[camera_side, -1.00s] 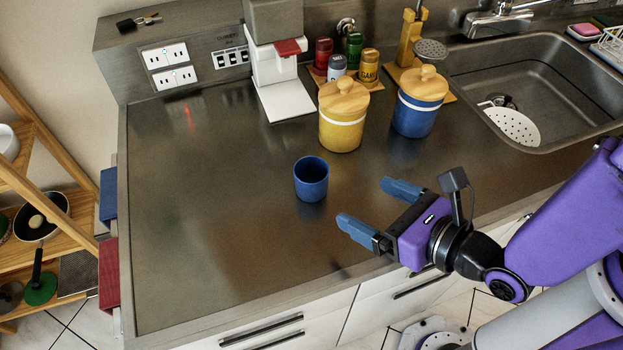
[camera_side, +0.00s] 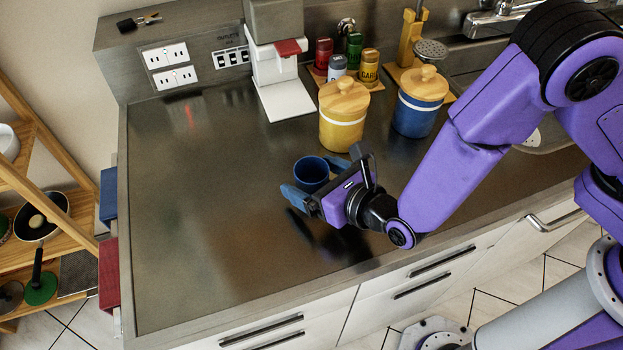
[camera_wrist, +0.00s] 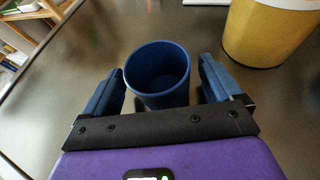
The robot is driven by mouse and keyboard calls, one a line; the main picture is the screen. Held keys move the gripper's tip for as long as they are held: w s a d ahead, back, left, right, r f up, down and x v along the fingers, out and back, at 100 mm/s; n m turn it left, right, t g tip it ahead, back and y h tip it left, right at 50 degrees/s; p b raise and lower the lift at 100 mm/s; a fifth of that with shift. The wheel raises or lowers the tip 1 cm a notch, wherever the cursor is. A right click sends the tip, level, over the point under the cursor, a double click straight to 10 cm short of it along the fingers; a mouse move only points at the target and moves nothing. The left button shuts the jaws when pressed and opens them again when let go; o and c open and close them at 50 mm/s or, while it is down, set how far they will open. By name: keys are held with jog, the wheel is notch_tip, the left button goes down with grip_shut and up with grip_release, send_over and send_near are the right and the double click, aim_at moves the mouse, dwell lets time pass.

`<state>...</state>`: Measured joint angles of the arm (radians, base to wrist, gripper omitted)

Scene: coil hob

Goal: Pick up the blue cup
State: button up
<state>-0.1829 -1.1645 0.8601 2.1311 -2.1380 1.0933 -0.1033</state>
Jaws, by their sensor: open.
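The blue cup (camera_side: 311,171) stands upright on the metal counter, its lower front partly hidden by my gripper in the side view. My gripper (camera_side: 314,176) is open, with one blue finger on the left of the cup and the other behind on its right. In the wrist view the cup (camera_wrist: 158,76) sits between the two spread fingers of my gripper (camera_wrist: 162,84). A gap shows on each side, wider on the right, and the fingers do not grip it.
A yellow lidded canister (camera_side: 343,118) stands close behind the cup, with a blue lidded canister (camera_side: 417,105) to its right. A white and grey appliance (camera_side: 280,85) and spice jars (camera_side: 338,66) are farther back. The counter's left side is clear.

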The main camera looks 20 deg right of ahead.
jog(key=shift+x, duration=1)
jog(key=c, duration=1)
jog(key=shift+r, duration=0.2)
